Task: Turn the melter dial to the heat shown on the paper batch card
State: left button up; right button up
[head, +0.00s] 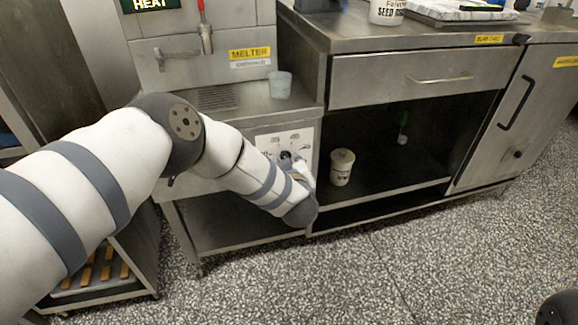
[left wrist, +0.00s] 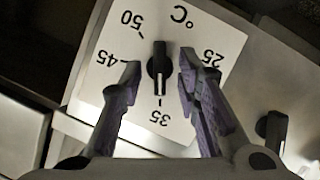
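The melter (head: 215,60) stands at the upper left with a white dial plate (head: 297,137) on its front. In the left wrist view the dial plate (left wrist: 205,35) is upside down, with 25, 35, 45, 50 and °C readable. The black melter dial (left wrist: 158,68) has a white mark pointing toward 35. My left gripper (left wrist: 159,70) is open, with a purple-padded finger on each side of the dial and gaps visible. In the head view my left gripper (head: 290,160) is at the plate, partly hidden by its wrist. My right gripper is out of view. I cannot make out a batch card.
A second black knob (left wrist: 272,130) sits right of the plate in the left wrist view. A cup (head: 280,84) stands on the melter's ledge. The speckled floor in front is clear.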

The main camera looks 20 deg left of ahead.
pick_arm(q)
jog(key=v, duration=1.1)
jog(key=shift+s, duration=0.25)
jog(key=shift+d, duration=0.15)
